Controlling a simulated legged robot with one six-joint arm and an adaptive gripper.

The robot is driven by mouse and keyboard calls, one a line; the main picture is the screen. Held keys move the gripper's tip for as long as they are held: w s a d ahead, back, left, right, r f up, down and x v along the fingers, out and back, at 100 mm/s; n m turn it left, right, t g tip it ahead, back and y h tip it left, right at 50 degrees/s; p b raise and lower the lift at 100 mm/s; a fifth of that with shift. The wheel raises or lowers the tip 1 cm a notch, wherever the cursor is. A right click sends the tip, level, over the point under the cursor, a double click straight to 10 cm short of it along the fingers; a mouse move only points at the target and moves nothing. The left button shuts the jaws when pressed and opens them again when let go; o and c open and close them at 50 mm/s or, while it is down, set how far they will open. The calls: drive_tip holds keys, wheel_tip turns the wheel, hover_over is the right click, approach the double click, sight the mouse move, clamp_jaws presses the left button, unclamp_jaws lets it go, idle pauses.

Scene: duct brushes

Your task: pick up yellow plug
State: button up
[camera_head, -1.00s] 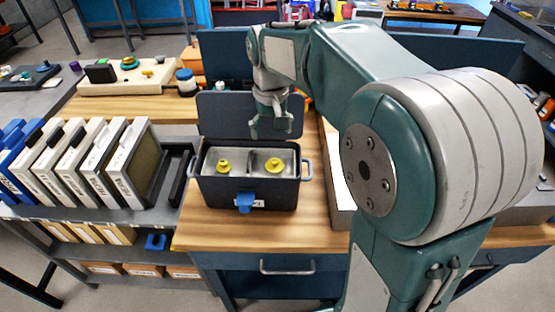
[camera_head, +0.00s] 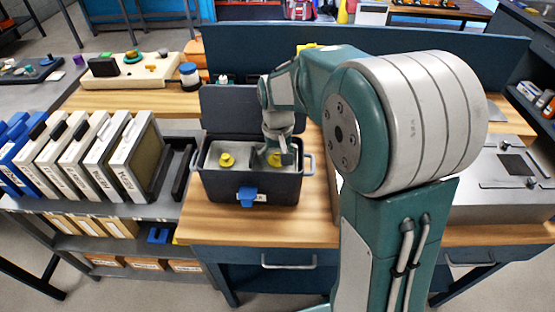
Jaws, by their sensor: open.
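Two yellow plugs sit in the open dark box (camera_head: 220,188) on the wooden workbench. The left yellow plug (camera_head: 227,160) stands in the left compartment in plain view. The right yellow plug (camera_head: 273,160) is in the right compartment, partly hidden by my gripper. My gripper (camera_head: 274,160) is open and points down into the right compartment, at the right plug. Whether its fingers touch the plug cannot be told.
The box's raised lid (camera_head: 230,107) stands behind it, and a blue latch (camera_head: 248,196) is on its front. White framed panels (camera_head: 130,165) stand in a rack at left. A cream board (camera_head: 130,70) and a jar (camera_head: 189,76) lie behind. Bench space is clear in front of the box.

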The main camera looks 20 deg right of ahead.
drive_tip(key=shift+a, duration=0.15)
drive_tip(key=c, duration=0.6)
